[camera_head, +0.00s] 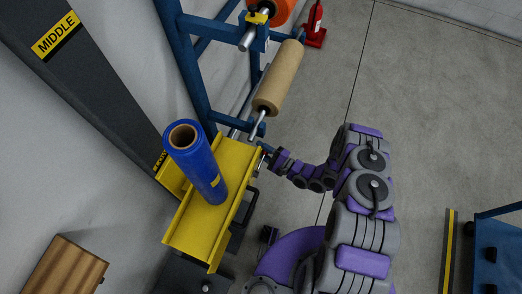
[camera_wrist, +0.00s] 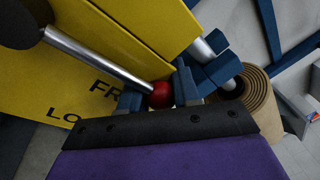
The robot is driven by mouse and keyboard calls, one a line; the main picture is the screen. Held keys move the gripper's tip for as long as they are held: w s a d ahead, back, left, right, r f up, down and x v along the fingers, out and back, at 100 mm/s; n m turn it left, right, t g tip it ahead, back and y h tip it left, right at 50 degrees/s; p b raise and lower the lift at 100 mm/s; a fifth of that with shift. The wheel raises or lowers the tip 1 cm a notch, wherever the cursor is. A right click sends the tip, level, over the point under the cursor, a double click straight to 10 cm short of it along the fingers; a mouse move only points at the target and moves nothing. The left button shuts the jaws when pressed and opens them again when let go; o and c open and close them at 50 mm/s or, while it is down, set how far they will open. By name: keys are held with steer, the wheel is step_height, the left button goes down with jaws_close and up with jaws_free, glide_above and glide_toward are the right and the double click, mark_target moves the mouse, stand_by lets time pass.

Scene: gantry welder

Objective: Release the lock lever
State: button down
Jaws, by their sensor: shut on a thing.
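The lock lever (camera_wrist: 100,58) is a silver rod running from a dark round hub at the upper left to a red ball knob (camera_wrist: 160,95) in the wrist view. My gripper (camera_wrist: 158,94) has its blue fingers on either side of the red knob and is shut on it. Behind the lever is a yellow panel with partly hidden black lettering that starts "FR" and "LO". In the head view my gripper (camera_head: 268,156) is at the right edge of the yellow cradle (camera_head: 200,232); the lever is too small to make out clearly there.
A blue roll (camera_head: 200,165) stands tilted on the yellow cradle. A blue rack (camera_head: 183,65) holds a brown roll (camera_head: 280,78) and an orange roll. A red extinguisher-like object (camera_head: 314,25) stands behind. A wooden box (camera_head: 66,272) is at lower left. The floor at right is mostly clear.

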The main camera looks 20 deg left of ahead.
steer(key=shift+r, duration=0.15)
steer(key=c, duration=0.9)
jaws_free()
steer(key=shift+o, duration=0.2)
steer(key=p+v, duration=0.1)
steer(key=v, duration=1.6)
steer(key=shift+d+f+p, duration=0.25)
steer(key=shift+p, duration=0.1)
